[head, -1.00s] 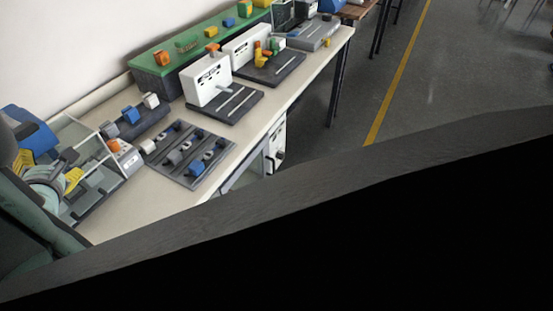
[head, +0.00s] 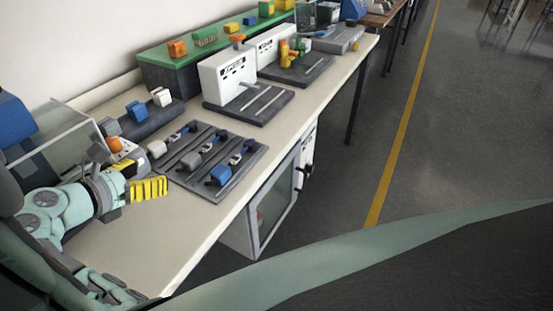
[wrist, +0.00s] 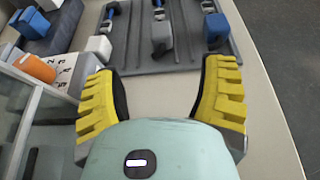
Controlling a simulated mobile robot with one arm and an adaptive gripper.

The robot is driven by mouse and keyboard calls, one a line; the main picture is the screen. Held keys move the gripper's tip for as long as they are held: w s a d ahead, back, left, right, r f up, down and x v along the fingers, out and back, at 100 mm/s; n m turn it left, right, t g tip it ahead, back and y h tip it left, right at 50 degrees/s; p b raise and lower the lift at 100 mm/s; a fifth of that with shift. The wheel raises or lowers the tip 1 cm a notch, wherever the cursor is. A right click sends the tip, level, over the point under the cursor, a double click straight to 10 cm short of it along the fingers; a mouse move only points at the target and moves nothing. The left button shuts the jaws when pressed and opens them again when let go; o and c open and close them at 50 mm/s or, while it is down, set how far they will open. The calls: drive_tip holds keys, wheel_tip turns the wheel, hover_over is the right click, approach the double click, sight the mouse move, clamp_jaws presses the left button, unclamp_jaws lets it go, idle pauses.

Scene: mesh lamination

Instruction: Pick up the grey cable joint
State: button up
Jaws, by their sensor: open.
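The grey cable joint (head: 190,161) lies in the middle lane of a dark grey tray (head: 246,165) on the bench. It also shows in the wrist view (wrist: 162,38), ahead of and between my fingers. A blue joint (head: 220,174) sits in the tray's right lane, and a paler block (head: 157,149) is at the left edge. My gripper (head: 150,188) is just short of the tray's near left side. In the wrist view my gripper (wrist: 160,72) has its yellow fingers wide apart with nothing between them.
A clear-walled case (head: 68,140) and a white box with an orange knob (head: 122,147) stand close on the left. A dark rack with blocks (head: 150,118) is behind. White machines (head: 228,77) stand farther back. The bench front is clear.

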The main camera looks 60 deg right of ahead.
sight(186, 160)
drive_tip(key=x, duration=0.7)
drive_tip(key=shift+d, duration=0.35)
drive_tip(key=shift+b+x, duration=0.4)
drive_tip(key=shift+x, duration=2.2)
drive_tip(key=shift+s, duration=0.15)
drive_tip(key=shift+a, duration=0.1)
clamp_jaws()
